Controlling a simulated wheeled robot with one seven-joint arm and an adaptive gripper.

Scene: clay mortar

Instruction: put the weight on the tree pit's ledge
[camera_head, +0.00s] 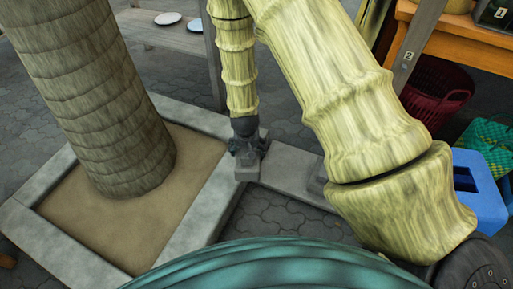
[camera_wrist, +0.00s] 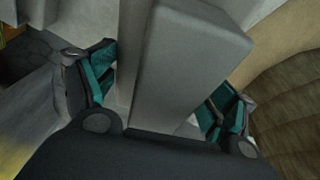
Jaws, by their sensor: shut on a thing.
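The weight is a grey block (camera_head: 247,170) hanging below my gripper (camera_head: 247,146), over or beside the right corner of the tree pit's ledge. In the wrist view the weight (camera_wrist: 190,60) fills the middle, between the two teal-padded fingers of my gripper (camera_wrist: 160,92), which is shut on it. The ledge (camera_head: 205,215) is a pale grey stone frame around sand (camera_head: 120,222) and a thick trunk (camera_head: 95,110). I cannot tell whether the weight touches the ledge; its underside is hidden.
A low grey slab (camera_head: 288,174) runs right from the ledge's corner, partly behind my arm. A blue crate (camera_head: 482,190), a dark red basket (camera_head: 437,95) and a green woven basket (camera_head: 485,140) stand at right. A bench (camera_head: 185,38) with two plates is at the back.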

